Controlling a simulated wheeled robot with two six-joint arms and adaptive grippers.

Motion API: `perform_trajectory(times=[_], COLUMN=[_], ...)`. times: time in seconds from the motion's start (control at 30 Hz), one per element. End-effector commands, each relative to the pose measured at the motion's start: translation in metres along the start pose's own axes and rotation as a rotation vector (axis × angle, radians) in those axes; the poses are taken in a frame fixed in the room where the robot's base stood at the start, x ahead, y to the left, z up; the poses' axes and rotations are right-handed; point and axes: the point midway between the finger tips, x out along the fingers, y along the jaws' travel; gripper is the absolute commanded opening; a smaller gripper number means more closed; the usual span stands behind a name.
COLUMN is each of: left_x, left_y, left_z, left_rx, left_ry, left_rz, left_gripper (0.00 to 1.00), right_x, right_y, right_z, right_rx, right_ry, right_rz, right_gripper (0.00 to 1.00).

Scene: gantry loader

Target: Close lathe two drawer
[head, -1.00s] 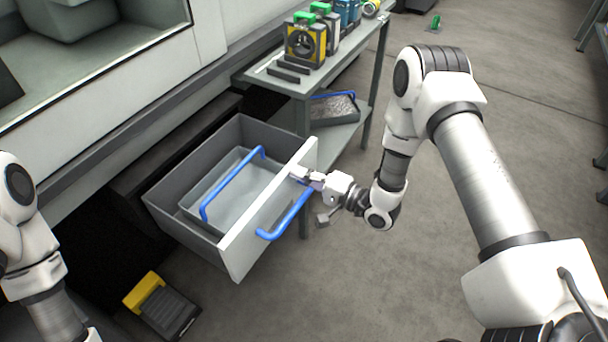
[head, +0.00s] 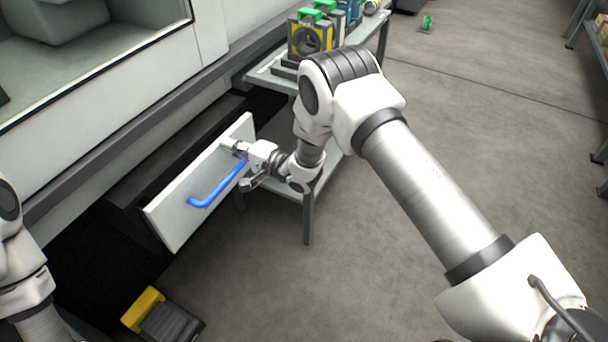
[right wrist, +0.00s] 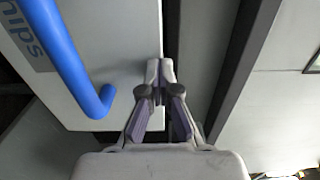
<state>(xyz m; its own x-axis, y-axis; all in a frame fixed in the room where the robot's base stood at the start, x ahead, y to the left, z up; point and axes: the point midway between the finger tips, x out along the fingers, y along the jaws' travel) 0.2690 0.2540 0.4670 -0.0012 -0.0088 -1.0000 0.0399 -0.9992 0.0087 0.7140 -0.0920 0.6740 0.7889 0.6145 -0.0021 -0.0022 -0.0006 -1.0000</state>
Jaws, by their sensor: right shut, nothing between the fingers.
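In the right wrist view the shut fingertips (right wrist: 160,68) are at the panel's edge, with the blue handle (right wrist: 75,60) to the left. Whether the tips touch the panel is hard to tell. My left gripper is out of view; only part of the left arm shows.
A grey side table (head: 308,215) with yellow, green and blue items stands behind my right arm. A yellow and black foot pedal (head: 163,315) lies on the floor below the drawer.

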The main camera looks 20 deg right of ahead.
Motion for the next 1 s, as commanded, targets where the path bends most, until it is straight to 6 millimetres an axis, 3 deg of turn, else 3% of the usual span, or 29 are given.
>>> perform_trajectory(times=[0.33,0.8,1.0], left_x=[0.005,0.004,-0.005], left_y=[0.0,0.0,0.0], left_z=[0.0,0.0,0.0], left_rx=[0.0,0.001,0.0], left_ry=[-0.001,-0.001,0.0], left_rz=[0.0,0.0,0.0], left_gripper=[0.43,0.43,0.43], right_x=[0.023,0.025,0.018], right_y=[0.001,-0.003,-0.005], right_z=[0.0,-0.001,0.001], right_rx=[-0.001,-0.004,-0.001], right_ry=[0.0,0.0,0.002], right_rz=[0.0,-0.006,-0.004], right_gripper=[0.0,0.0,0.0])
